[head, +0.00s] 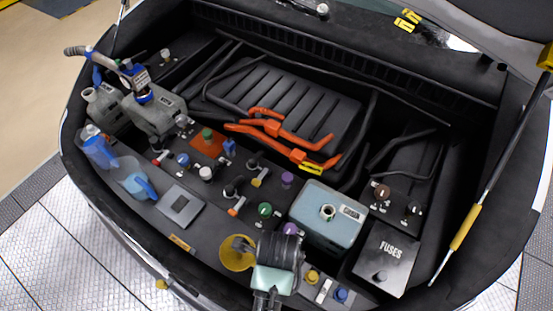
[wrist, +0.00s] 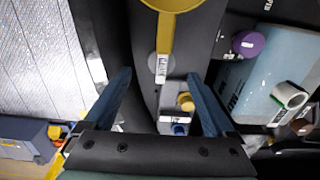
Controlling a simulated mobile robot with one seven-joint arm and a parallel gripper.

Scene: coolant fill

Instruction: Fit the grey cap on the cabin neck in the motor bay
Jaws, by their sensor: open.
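The light blue tank (head: 322,238) has an open, uncapped neck (head: 327,212). Its label is too small to read, so I cannot tell if this is the cabin neck. The tank (wrist: 262,85) and neck (wrist: 290,94) also show at the right of the wrist view. A pale grey cap (head: 206,173) sits left of centre in the bay; it may be the task's cap. My gripper (wrist: 160,82) is open and empty, its blue fingers wide apart above the front of the bay. In the head view my gripper's fingertips are hard to make out.
A yellow cap (head: 312,277) and a blue cap (head: 341,294) are near my gripper. A fuse box (head: 387,262) stands right of the blue tank. Orange cables (head: 275,130) cross the middle.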

